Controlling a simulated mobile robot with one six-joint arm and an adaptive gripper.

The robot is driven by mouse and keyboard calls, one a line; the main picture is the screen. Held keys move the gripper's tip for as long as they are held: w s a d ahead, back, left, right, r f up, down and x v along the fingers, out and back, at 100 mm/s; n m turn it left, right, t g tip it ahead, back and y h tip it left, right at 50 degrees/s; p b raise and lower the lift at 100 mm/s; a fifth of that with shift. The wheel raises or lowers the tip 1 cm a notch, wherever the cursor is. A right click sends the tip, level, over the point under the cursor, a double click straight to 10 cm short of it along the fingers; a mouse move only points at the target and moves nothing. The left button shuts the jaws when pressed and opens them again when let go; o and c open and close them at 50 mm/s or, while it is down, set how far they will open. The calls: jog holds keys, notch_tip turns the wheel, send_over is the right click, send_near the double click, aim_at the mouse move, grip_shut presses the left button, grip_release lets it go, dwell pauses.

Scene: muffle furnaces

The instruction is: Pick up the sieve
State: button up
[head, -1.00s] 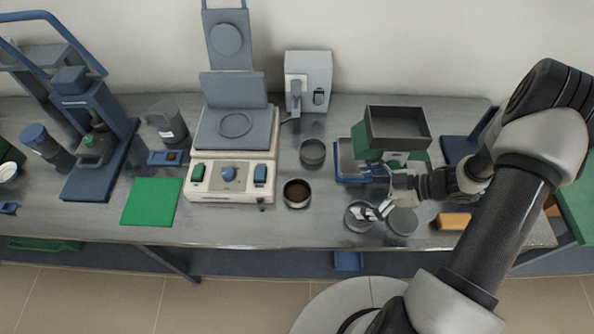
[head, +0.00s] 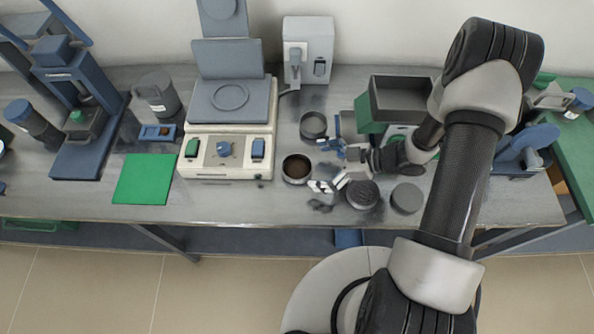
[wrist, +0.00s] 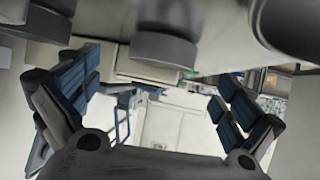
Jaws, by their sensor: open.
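A round dark dish with a mesh-like face, which looks like the sieve (head: 362,195), lies near the front edge of the bench in the head view. My gripper (head: 332,185) is open and empty just left of it, between it and a round pan with brown contents (head: 296,169). I cannot tell whether my gripper touches either. In the wrist view the two blue-padded fingers (wrist: 158,103) stand wide apart with nothing held between them. Grey round vessels (wrist: 165,48) show at the top there; I cannot tell which one is the sieve.
A flat grey disc (head: 407,198) lies right of the sieve. A grey cup (head: 313,125) stands behind the pan. A balance (head: 226,155) and green mat (head: 145,180) are to the left. A dark open box (head: 403,97) stands behind my arm.

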aim_at(302, 171)
jog(key=b+x, duration=0.1)
jog(key=x, duration=0.1)
jog(key=b+x, duration=0.1)
jog(key=x, duration=0.2)
jog(key=shift+s+a+r, duration=0.1)
jog(key=shift+a+r, duration=0.1)
jog(key=shift+r, duration=0.05)
jog(key=shift+c, duration=0.2)
jog(key=c, duration=1.5)
